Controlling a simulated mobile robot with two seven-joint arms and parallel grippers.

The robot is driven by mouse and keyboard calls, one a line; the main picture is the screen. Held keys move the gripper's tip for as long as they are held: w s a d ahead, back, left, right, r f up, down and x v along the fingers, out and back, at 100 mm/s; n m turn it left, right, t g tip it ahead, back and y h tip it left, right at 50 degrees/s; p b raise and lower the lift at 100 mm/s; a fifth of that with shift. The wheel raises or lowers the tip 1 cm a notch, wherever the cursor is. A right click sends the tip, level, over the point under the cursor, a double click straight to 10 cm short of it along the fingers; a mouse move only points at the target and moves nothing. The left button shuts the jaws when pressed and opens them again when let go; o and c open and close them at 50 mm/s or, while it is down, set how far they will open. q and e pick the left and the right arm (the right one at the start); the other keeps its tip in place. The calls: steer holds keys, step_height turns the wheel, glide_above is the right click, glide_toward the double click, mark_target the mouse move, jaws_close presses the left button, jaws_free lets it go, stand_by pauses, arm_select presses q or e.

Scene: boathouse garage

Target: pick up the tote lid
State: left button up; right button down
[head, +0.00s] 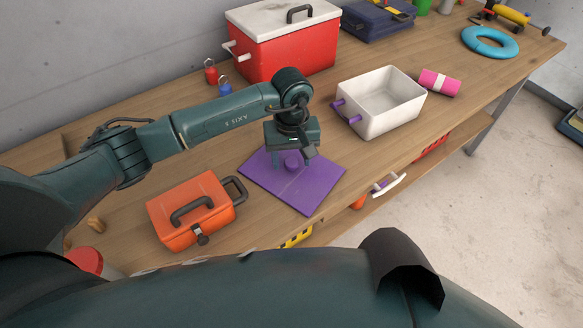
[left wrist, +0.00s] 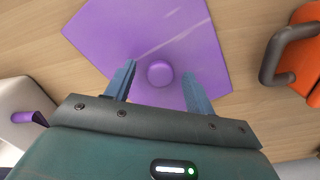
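The tote lid (head: 312,190) is a flat purple panel with a round knob (head: 291,162), lying on the wooden bench. In the left wrist view the lid (left wrist: 115,40) fills the upper middle and its knob (left wrist: 160,73) sits between the fingers. My left gripper (head: 293,163) is over the lid, pointing down, with fingers apart on either side of the knob. In the left wrist view the open gripper (left wrist: 160,85) shows a gap between each finger and the knob. The white tote (head: 398,122) with purple handles stands open beside the lid. My right gripper is not in view.
An orange toolbox (head: 186,231) with dark handles stands left of the lid. A red cooler (head: 295,62) stands behind my arm. A pink roll (head: 440,82) lies right of the tote, and a blue ring (head: 490,50) lies farther back. The bench's front edge is near the lid.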

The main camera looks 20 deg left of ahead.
arm_select(q)
steer(key=c, duration=1)
steer(key=shift+r, duration=0.15)
